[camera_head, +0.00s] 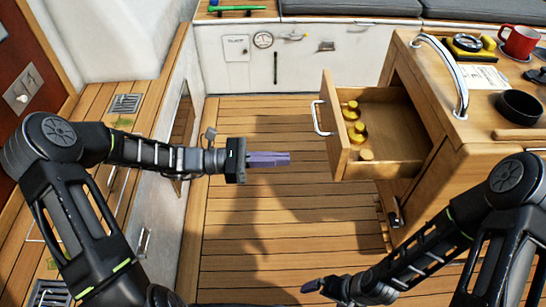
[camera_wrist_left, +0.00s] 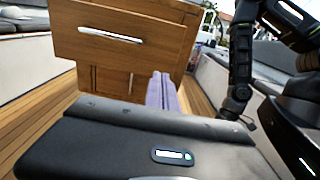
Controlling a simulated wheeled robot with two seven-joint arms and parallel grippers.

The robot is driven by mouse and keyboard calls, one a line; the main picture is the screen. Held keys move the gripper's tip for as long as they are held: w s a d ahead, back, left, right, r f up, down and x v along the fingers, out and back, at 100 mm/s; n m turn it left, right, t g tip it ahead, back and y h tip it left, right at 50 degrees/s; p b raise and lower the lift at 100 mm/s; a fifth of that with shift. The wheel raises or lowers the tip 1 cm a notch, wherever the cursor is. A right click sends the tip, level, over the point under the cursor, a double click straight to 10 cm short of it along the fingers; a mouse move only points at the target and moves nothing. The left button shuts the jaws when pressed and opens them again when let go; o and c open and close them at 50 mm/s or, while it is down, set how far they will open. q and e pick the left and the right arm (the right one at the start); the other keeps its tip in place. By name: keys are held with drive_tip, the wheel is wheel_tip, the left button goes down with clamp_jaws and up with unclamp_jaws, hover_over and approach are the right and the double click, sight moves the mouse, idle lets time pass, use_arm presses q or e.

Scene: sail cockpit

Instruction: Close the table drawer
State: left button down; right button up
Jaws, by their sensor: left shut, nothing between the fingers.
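The table drawer (camera_head: 337,137) stands pulled out to the left from the wooden table (camera_head: 470,170) in the head view. It has a metal handle (camera_head: 319,118) on its front and several small brass-coloured items inside. My left gripper (camera_head: 288,159) has purple fingers and is shut and empty, to the left of the drawer front and apart from it. In the left wrist view its fingers (camera_wrist_left: 161,92) point toward the table, with the drawer front (camera_wrist_left: 125,35) above. My right gripper (camera_head: 312,286) is low in the head view, over the floor; its fingers are small and dark.
On the table top are a red mug (camera_head: 520,42), a black bowl (camera_head: 519,105), a compass-like item (camera_head: 467,42) and a curved metal rail (camera_head: 448,70). The slatted wooden floor (camera_head: 260,225) is clear left of the drawer. A bench (camera_head: 135,130) runs along the left.

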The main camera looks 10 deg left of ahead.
sight(334, 158)
use_arm(q)
drive_tip(key=x, duration=1)
drive_tip(key=shift+d, duration=0.25)
use_arm(e)
drive_tip(key=shift+r, duration=0.1)
use_arm(q)
drive_tip(key=shift+d, duration=0.1)
